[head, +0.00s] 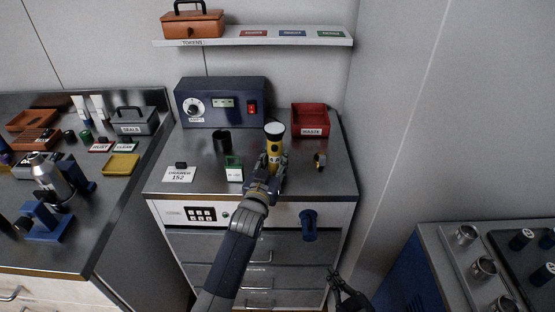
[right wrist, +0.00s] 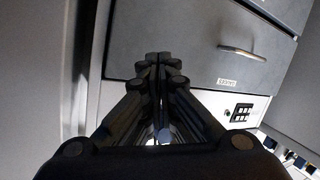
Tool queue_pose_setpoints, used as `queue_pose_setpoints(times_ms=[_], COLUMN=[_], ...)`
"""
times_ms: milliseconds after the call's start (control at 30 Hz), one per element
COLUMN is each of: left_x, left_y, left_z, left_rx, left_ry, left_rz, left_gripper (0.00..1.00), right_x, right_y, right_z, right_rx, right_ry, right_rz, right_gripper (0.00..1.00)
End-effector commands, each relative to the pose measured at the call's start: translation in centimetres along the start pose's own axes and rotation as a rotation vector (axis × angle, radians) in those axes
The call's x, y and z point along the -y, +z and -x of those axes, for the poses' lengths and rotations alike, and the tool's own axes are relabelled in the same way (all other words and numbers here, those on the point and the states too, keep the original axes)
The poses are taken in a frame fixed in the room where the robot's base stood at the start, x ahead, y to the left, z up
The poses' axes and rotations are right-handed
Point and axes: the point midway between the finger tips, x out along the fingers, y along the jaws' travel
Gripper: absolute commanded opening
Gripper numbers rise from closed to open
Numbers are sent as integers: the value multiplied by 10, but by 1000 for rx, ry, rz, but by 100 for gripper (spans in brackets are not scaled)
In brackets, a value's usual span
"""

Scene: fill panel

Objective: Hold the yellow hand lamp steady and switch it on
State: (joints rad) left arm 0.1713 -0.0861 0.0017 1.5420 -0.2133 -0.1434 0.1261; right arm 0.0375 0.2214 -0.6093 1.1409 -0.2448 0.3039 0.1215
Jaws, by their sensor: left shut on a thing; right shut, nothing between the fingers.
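The yellow hand lamp (head: 273,150) stands upright on the grey cabinet top, with a dark collar and a pale round head facing up. I cannot tell whether it is lit, and its switch is not clear to see. My left gripper (head: 268,172) is shut on the lamp's lower body from the front and hides part of it. My right gripper (head: 338,281) is shut and empty, low in front of the cabinet drawers. Its closed fingers also show in the right wrist view (right wrist: 158,62), with a drawer front behind them.
Around the lamp are a black cup (head: 222,141), a green-topped block (head: 234,168), a red waste bin (head: 311,120), a small yellow-black item (head: 320,160) and a blue power unit (head: 222,102). A blue fitting (head: 308,225) sticks out from the cabinet front, above my right gripper.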

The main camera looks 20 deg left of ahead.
Motion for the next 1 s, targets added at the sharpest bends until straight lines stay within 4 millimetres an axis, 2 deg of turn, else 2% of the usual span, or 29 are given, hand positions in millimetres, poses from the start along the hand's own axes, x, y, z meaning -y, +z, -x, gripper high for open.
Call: queue_pose_setpoints(times_ms=[33,67,100,167,200,267,400,600,800,1000], left_x=[0,0,0,0,0,0,0,0,0,0], left_y=[1,1,1,1,1,1,1,2,2,2], left_z=[0,0,0,0,0,0,0,0,0,0], left_rx=[3,3,3,3,3,3,2,3,3,4], left_ry=[0,0,0,0,0,0,0,0,0,0], left_rz=[0,0,0,0,0,0,0,0,0,0], left_gripper=[0,0,0,0,0,0,0,0,0,0], right_x=[0,2,8,19,28,14,-3,-29,-44,-47], right_y=[-48,-74,-110,-162,-197,-210,-253,-302,-328,-333], right_z=[-11,-15,-17,-15,-10,-22,-35,-41,-41,-40], right_rx=[-114,-181,-269,-403,-494,-480,-499,-513,-517,-517], right_ry=[-33,-56,-88,-142,-183,-185,-184,-128,-76,-62], right_rz=[50,77,115,168,205,359,679,1057,1255,1297], right_gripper=[0,0,0,0,0,0,0,0,0,0])
